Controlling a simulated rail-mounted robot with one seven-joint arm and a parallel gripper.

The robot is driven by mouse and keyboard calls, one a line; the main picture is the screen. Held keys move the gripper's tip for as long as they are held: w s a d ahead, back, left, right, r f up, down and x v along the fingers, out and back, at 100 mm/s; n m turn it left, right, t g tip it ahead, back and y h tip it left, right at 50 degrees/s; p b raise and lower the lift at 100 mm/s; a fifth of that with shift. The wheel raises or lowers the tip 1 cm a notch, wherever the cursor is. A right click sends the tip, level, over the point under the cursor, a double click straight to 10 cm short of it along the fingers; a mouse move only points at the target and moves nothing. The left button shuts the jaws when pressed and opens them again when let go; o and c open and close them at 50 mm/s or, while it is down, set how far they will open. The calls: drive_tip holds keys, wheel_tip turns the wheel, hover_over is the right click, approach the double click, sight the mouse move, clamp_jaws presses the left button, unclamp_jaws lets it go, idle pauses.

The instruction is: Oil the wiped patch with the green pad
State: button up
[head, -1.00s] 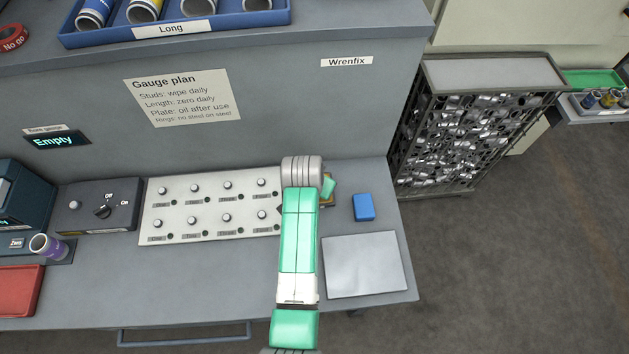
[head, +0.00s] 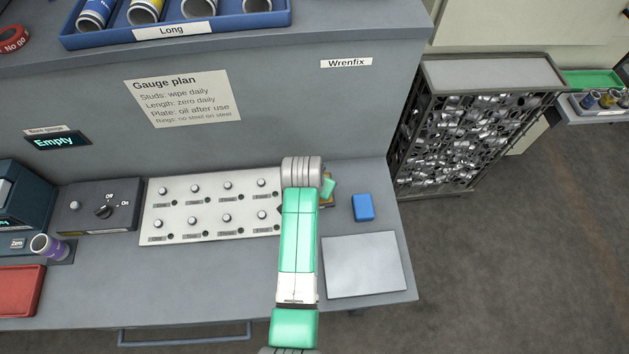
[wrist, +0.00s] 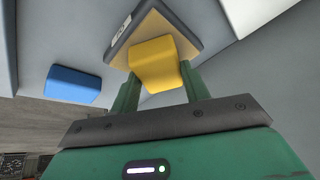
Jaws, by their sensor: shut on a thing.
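My gripper (wrist: 160,88) is shut on a yellow pad (wrist: 154,66), with a green finger on either side of it. The pad is at a square dark-edged holder (wrist: 116,50) with a small label and a tan top; I cannot tell if they touch. In the head view my arm mostly hides the pad and holder, right of the stud panel. A blue pad (head: 363,207) lies on the bench to their right and also shows in the wrist view (wrist: 73,85). A bare grey metal plate (head: 365,265) lies in front; no wiped patch stands out. I see no green pad.
The white stud panel (head: 210,232) with several knobs is left of my arm. A switch box (head: 98,207), a purple-banded ring (head: 45,246) and a red tray (head: 20,291) are farther left. The bench's right edge is just beyond the plate.

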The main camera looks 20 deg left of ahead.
wheel_tip(320, 180, up, 7)
drive_tip(key=p, duration=0.7)
idle(0.6)
drive_tip(key=s+d+r+n, duration=0.1)
drive_tip(key=s+d+r, duration=0.15)
drive_tip(key=d, duration=0.65)
drive_tip(key=s+d+r, duration=0.2)
drive_tip(key=d+r, duration=0.2)
drive_tip(key=d, duration=0.4)
drive_tip(key=s+f+p+v, duration=0.1)
drive_tip(key=s+p+v, duration=0.1)
drive_tip(key=p+v, duration=1.1)
drive_tip(key=shift+s+a+r+y+p, duration=0.3)
drive_tip(key=shift+s+p, duration=0.25)
drive_tip(key=shift+p, duration=0.4)
drive_tip(key=shift+f, duration=0.1)
